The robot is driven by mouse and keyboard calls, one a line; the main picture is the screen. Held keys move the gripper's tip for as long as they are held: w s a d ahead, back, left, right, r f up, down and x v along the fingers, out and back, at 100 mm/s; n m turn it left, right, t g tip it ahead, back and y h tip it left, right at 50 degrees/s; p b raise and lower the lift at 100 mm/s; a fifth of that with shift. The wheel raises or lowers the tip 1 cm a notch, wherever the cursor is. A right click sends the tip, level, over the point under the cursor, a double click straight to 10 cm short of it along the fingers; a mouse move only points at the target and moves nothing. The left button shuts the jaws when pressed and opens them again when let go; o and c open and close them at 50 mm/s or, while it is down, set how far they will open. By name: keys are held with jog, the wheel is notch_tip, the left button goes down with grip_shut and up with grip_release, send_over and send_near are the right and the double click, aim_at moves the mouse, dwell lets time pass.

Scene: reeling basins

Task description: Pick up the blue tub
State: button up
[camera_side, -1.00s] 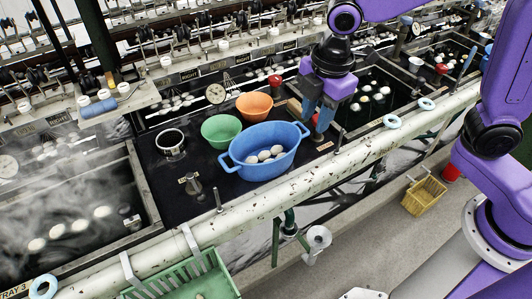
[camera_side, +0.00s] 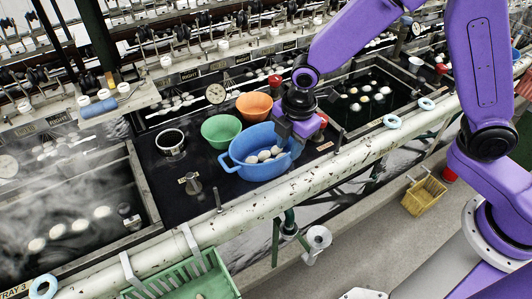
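The blue tub (camera_side: 250,168) stands on the dark counter between the basins, with several pale cocoons (camera_side: 265,154) inside. Its left handle (camera_side: 226,164) is in clear view. My gripper (camera_side: 293,143) is down at the tub's right rim and overlaps the right handle in the picture. The fingertips are partly hidden against the tub and hard to make out, so I cannot tell whether they are apart, shut, or touching the rim. The tub sits upright on the counter.
A green bowl (camera_side: 221,131) and an orange bowl (camera_side: 254,106) stand right behind the tub. A metal cup (camera_side: 171,142) is at the left. Water basins with cocoons lie on both sides. A thick pale pipe (camera_side: 330,162) runs along the front edge.

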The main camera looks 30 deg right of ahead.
aim_at(283, 158)
jog(key=shift+w+a+f, duration=0.1)
jog(key=shift+w+f, duration=0.15)
jog(key=shift+f, duration=0.8)
jog(key=shift+w+a+f, duration=0.15)
jog(key=shift+w+f, duration=0.1)
jog(key=shift+f, duration=0.85)
jog(key=shift+w+a+f, duration=0.1)
jog(key=shift+w+f, duration=0.15)
jog(key=shift+f, duration=0.8)
grip_shut()
